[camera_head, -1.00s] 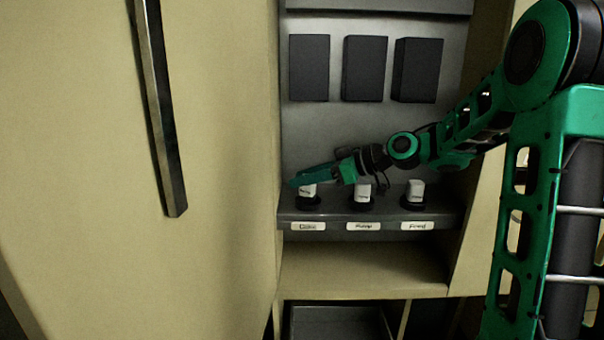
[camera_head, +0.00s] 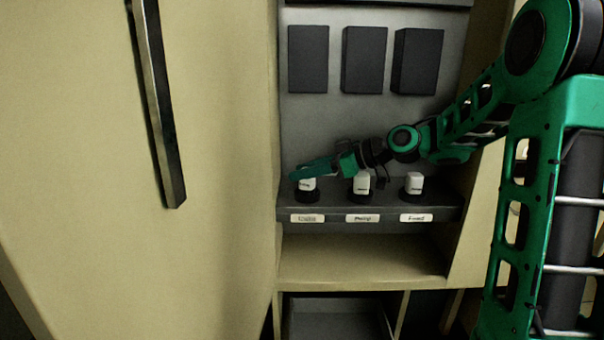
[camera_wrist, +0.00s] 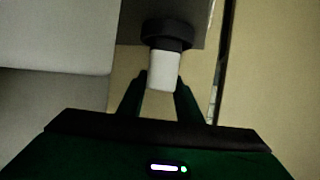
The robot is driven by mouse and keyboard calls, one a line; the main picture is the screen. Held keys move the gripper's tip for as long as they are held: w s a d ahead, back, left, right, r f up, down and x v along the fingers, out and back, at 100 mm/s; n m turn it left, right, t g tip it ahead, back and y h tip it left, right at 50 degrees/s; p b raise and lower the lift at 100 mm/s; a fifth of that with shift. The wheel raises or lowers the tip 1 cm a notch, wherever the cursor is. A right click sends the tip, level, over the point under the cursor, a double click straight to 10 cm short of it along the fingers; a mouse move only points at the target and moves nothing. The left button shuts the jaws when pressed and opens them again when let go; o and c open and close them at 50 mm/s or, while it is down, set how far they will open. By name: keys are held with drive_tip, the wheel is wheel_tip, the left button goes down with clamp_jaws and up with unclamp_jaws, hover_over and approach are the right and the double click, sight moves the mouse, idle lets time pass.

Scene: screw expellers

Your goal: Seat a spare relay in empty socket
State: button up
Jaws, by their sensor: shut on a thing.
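A white relay (camera_head: 307,184) is at the left black round socket (camera_head: 307,196) on the dark ledge. My gripper (camera_head: 304,174) reaches in from the right and is shut on this relay's upper part. In the wrist view the relay (camera_wrist: 163,72) sits between my two fingers (camera_wrist: 161,88), its far end against the black socket (camera_wrist: 168,34). I cannot tell how deep it sits. Another white relay (camera_head: 361,183) stands upright in the middle socket (camera_head: 361,197), and a third (camera_head: 414,183) in the right socket (camera_head: 414,195). No empty socket shows.
Small white labels (camera_head: 363,218) line the ledge front below the sockets. Dark boxes (camera_head: 365,60) hang on the grey back panel above. A large cream door (camera_head: 215,120) with a long dark handle (camera_head: 160,110) stands close on the left. The cream shelf (camera_head: 360,262) below is bare.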

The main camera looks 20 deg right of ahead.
drive_tip(key=shift+f, duration=0.5)
idle(0.8)
drive_tip(key=o, duration=0.8)
drive_tip(key=shift+d, duration=0.1)
drive_tip(key=v, duration=1)
drive_tip(key=shift+s+d, duration=0.25)
drive_tip(key=shift+s, duration=0.05)
drive_tip(key=shift+s+r, duration=0.15)
idle(0.4)
